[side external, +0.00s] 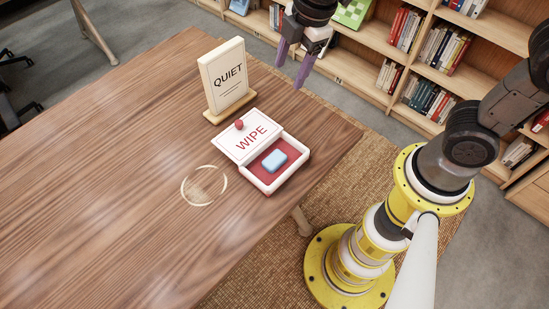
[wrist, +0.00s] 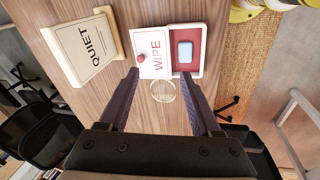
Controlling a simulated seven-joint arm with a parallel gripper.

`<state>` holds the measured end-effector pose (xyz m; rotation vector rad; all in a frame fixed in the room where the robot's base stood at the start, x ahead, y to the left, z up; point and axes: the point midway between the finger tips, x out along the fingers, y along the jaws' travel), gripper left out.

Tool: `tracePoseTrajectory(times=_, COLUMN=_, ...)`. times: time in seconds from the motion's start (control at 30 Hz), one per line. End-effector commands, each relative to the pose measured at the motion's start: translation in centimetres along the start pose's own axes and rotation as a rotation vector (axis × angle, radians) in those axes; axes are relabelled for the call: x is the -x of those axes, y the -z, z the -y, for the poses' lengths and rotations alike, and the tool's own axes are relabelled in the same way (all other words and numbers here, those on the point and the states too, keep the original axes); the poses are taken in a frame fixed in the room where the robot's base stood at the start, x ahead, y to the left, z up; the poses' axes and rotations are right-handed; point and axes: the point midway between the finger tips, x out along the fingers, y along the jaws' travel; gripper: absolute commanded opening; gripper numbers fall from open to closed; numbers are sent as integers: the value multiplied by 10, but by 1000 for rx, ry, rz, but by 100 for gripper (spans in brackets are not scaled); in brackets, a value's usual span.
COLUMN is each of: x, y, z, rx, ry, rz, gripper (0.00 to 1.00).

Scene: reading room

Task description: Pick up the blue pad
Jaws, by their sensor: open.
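The blue pad (side external: 274,160) lies in the red-lined compartment of a white box (side external: 270,188) on the wooden table. The box's lid (side external: 246,138) reads WIPE, has a red knob, and is off to one side, leaving the compartment uncovered. The pad (wrist: 185,51) also shows in the wrist view, inside the box (wrist: 203,45). My gripper (side external: 290,75) is open and empty, above and behind the box, apart from it. In the wrist view my gripper (wrist: 163,73) has its purple fingers wide apart, with the box beyond the fingertips.
A QUIET sign (side external: 228,78) on a wooden stand is upright beside the lid. A pale ring mark (side external: 204,186) is on the table (side external: 100,170) near the box. Bookshelves (side external: 380,60) stand behind. The table's left and front are clear.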

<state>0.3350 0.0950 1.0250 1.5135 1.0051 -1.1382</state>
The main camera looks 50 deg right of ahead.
Motion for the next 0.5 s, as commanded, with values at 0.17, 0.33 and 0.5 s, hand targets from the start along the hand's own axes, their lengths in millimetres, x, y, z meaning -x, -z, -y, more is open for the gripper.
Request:
tracePoseTrajectory(times=0.17, x=-69, y=32, z=19, rx=142, ry=146, rz=53, gripper=65)
tracePoseTrajectory(times=0.33, x=-97, y=40, z=40, rx=190, ry=220, rz=87, gripper=65)
tracePoseTrajectory(times=0.5, x=-113, y=40, z=47, rx=200, ry=227, rz=90, gripper=65)
